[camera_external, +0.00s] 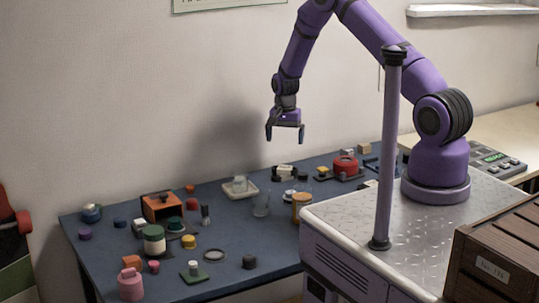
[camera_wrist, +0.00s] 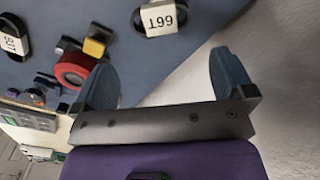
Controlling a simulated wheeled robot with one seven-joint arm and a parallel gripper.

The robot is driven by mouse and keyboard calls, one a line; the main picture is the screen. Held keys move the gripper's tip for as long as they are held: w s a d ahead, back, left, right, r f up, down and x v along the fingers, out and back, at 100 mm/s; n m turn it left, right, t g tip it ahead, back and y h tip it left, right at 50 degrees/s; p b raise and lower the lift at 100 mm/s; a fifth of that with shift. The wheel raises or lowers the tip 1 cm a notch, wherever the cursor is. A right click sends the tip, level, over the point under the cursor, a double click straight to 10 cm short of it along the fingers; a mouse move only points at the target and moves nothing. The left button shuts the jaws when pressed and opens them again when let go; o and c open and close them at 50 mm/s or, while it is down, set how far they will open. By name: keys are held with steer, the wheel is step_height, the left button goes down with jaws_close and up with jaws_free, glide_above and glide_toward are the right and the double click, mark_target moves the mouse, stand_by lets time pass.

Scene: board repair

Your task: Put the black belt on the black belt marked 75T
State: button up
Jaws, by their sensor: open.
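My gripper (camera_external: 285,133) is open and empty, high above the blue table. In the wrist view its two fingers (camera_wrist: 160,62) stand wide apart with nothing between them.
A red roll (camera_wrist: 74,70) and a yellow-and-black item (camera_wrist: 95,45) lie near the belts. A white tray (camera_external: 240,189), a clear cup (camera_external: 261,204), an orange box (camera_external: 162,206) and several small jars crowd the blue table (camera_external: 225,262). My gripper hangs clear of them.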

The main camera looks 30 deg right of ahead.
steer(key=s+d+r+n+t, duration=0.1)
steer(key=s+r, duration=0.4)
steer(key=r, duration=0.6)
steer(key=s+d+r+n+t, duration=0.15)
steer(key=s+r, duration=0.35)
steer(key=r, duration=0.5)
steer(key=s+r+n, duration=0.2)
steer(key=s+r, duration=0.3)
steer(key=r, duration=0.6)
steer(key=s+d+r+n+t, duration=0.1)
steer(key=s+r, duration=0.3)
steer(key=s, duration=1)
steer(key=s+d+r+n+t, duration=0.1)
steer(key=s+r+n, duration=0.2)
steer(key=s, duration=1.2)
step_height(320, 180, up, 2)
steer(key=shift+d+r+t, duration=0.2)
steer(key=shift+t, duration=0.15)
